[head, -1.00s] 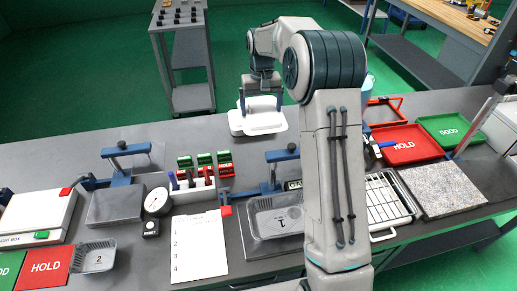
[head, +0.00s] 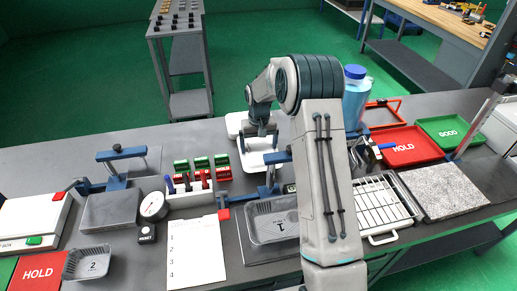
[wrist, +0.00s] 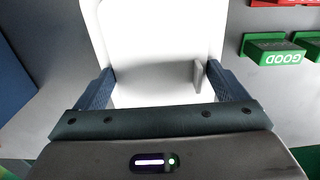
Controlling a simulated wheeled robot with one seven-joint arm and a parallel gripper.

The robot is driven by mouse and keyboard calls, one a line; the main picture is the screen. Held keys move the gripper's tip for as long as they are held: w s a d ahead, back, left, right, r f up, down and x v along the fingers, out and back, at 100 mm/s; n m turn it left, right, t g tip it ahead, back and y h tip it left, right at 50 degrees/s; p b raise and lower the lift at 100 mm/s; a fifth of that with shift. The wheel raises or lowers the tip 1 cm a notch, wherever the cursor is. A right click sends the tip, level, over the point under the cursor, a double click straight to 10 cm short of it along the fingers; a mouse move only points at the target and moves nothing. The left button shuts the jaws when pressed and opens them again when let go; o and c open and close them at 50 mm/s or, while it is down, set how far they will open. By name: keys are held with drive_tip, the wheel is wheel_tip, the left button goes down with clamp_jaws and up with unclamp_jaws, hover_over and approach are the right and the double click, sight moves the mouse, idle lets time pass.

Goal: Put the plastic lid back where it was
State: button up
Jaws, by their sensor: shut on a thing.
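A white plastic lid (head: 258,161) hangs from my gripper (head: 262,143) in the head view, over the bench between the red and green clips and my arm. In the wrist view my gripper (wrist: 160,92) has its blue fingers on either side of the white lid (wrist: 150,40), with a small upright tab near the right finger. A second white flat thing (head: 235,123) lies behind on the bench, partly hidden by my arm. Foil tray 1 (head: 262,232) sits on a plate with a blue clamp, nearer the camera. I cannot tell whether the lid touches the bench.
Red and green clips (head: 202,163) stand left of the lid beside a marker holder (head: 190,197). Foil tray 2 (head: 87,262) is at front left. A wire rack (head: 385,205) and the red HOLD tray (head: 405,147) are at right. A blue-capped bottle (head: 355,95) stands behind my arm.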

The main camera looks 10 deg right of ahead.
wheel_tip(320, 180, down, 3)
drive_tip(key=shift+r, duration=0.2)
drive_tip(key=o, duration=0.7)
